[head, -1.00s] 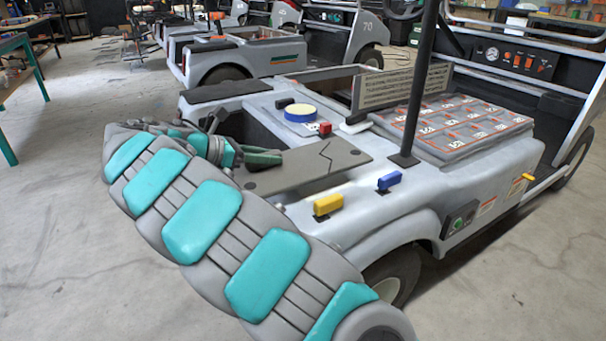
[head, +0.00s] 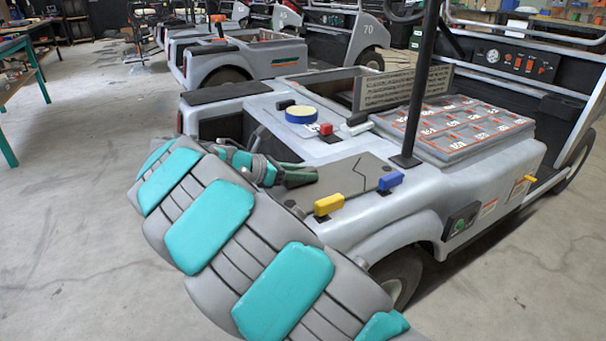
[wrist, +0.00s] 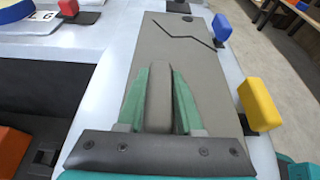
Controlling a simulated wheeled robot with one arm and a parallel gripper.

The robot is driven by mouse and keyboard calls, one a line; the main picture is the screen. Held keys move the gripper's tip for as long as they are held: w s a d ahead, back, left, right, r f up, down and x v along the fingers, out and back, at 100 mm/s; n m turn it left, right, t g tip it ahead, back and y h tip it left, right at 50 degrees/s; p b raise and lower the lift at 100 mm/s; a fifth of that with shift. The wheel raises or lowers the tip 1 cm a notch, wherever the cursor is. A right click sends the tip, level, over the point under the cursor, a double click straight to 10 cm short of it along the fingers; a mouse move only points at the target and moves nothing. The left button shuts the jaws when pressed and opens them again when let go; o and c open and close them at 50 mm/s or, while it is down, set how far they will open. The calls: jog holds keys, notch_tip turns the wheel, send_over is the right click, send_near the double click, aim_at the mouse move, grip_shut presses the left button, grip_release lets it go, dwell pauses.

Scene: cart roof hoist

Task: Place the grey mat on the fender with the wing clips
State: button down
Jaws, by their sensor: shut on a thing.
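The grey mat (head: 361,172), a flat panel with a dark zigzag line, is over the cart's pale grey fender (head: 375,213). It also fills the middle of the wrist view (wrist: 150,50). My gripper (head: 308,175) is shut on a raised grey grip of the mat, which shows between its green fingers in the wrist view (wrist: 160,95). The yellow wing clip (head: 328,204) and blue wing clip (head: 391,180) stand along the mat's near edge, right of it in the wrist view. I cannot tell whether the mat touches the fender. My arm hides its near-left end.
A black post (head: 424,90) rises from the body just beyond the mat. A numbered tray (head: 455,126) lies behind it. An open bay (head: 222,127) is left of the mat.

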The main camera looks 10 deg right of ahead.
jog(key=c, duration=0.6)
grip_release()
jog(key=shift+o, duration=0.2)
